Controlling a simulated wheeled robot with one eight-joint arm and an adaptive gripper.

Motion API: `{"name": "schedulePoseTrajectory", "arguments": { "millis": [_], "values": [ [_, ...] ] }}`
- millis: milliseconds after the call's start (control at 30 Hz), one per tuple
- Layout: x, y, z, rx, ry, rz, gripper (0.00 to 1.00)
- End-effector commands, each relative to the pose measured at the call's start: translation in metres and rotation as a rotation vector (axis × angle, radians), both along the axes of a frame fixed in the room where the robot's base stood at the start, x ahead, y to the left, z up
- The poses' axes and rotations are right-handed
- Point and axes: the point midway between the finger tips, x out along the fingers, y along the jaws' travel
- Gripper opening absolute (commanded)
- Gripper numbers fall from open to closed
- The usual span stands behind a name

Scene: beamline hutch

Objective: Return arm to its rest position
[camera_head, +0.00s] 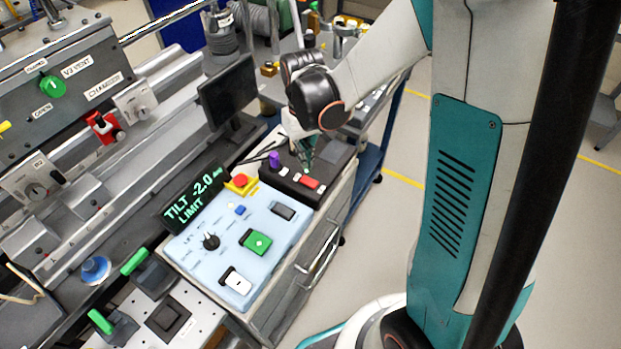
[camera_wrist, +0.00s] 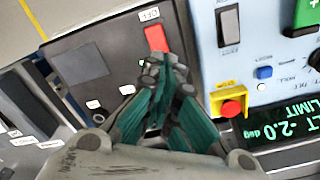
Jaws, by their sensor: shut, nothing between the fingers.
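My arm reaches from the right over the control cabinet in the head view. My gripper (camera_head: 306,160) points down over the dark switch box (camera_head: 336,152), close to its red rocker switch (camera_head: 310,182). In the wrist view my gripper (camera_wrist: 165,75) has its teal fingers drawn together with nothing between them. The tips are just below the red switch (camera_wrist: 156,38); I cannot tell whether they touch it. The switch box (camera_wrist: 85,62) fills the left of the wrist view.
Beside the switch box is a pale blue panel (camera_head: 222,243) with a red emergency button (camera_head: 240,180) and a display (camera_head: 190,197) reading "TILT -2.0 LIMIT". A monitor (camera_head: 228,92) stands behind, near my arm. Open floor (camera_head: 360,235) lies right of the cabinet.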

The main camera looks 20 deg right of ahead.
Motion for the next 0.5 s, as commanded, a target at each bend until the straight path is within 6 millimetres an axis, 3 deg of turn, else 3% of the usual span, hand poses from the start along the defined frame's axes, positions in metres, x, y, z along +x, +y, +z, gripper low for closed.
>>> {"name": "schedulePoseTrajectory", "arguments": {
  "millis": [500],
  "values": [
    [-0.0023,0.0000,0.0054,0.000,-0.011,-0.002,0.00]
  ]
}}
